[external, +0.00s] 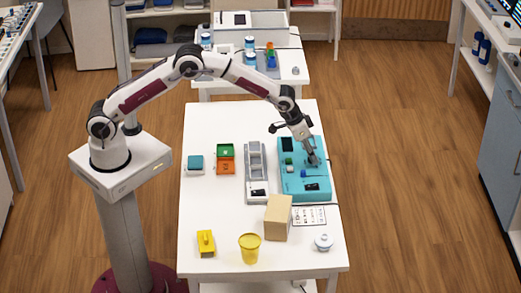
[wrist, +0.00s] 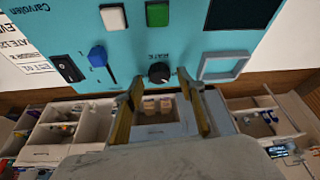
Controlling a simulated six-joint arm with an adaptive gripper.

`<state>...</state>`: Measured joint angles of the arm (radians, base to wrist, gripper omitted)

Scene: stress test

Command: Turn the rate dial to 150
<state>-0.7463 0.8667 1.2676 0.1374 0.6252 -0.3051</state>
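The rate dial (wrist: 159,73) is a round black knob with a pale mark, under the word RATE on a teal panel (wrist: 205,48). The same teal device (external: 288,183) lies at the right side of the table in the external view. My gripper (wrist: 162,90) is open, with one finger on each side of the dial's line. The fingertips are close to the dial, and I cannot tell whether they touch it. In the external view my gripper (external: 314,162) is over the right part of the device and hides the dial. The scale numbers are unreadable.
Near the dial are a blue slider knob (wrist: 97,56), a black rocker switch (wrist: 67,69), a white button (wrist: 113,17), a green button (wrist: 157,13) and a grey square frame (wrist: 224,66). A tan box (external: 278,217) stands in front of the device.

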